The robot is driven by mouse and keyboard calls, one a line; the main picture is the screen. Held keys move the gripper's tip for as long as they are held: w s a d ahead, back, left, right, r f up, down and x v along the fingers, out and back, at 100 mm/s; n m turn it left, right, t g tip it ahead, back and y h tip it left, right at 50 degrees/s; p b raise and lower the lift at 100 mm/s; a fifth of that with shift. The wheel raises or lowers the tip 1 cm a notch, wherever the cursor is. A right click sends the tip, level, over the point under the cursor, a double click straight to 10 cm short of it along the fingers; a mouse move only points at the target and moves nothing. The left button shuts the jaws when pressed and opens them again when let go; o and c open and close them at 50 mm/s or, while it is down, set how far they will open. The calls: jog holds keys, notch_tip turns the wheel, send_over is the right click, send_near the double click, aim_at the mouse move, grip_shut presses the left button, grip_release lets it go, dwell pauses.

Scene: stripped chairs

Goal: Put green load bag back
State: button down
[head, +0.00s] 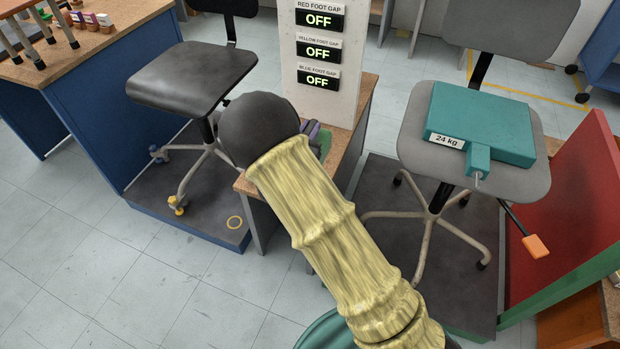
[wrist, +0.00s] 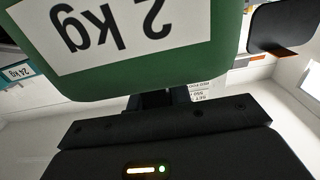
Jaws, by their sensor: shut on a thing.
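The green load bag (wrist: 200,58) fills the top of the wrist view, with a white label that reads "2 kg" upside down. My gripper (wrist: 165,97) is shut on it at its near edge; the fingers are mostly hidden. In the head view my arm hides the gripper and nearly all of this bag; a small green patch beside a purple one shows past the arm's dark end, and I cannot tell what it is. A teal bag (head: 484,122) labelled "24 kg" lies on the grey chair seat (head: 412,140) at the right, apart from my arm.
A black chair (head: 190,78) stands on a dark platform at the left, beside a blue bench (head: 115,110). A white panel (head: 320,105) with several "OFF" displays stands on a wooden top. A red board (head: 572,205) and an orange-ended lever (head: 536,246) are at the right. Lower-left floor is clear.

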jog(key=shift+r, duration=0.3)
notch_tip(320, 180, down, 6)
jog(key=shift+w+r+b, duration=0.1)
jog(key=shift+w+b, duration=0.05)
jog(key=shift+b, duration=0.75)
jog(key=shift+s+a+f, duration=0.2)
jog(key=shift+f, duration=0.05)
jog(key=shift+d, duration=0.1)
jog(key=shift+w+d, duration=0.1)
jog(key=shift+f, duration=0.15)
jog(key=shift+f+b, duration=0.7)
jog(key=shift+f, duration=1)
jog(key=shift+f, duration=0.1)
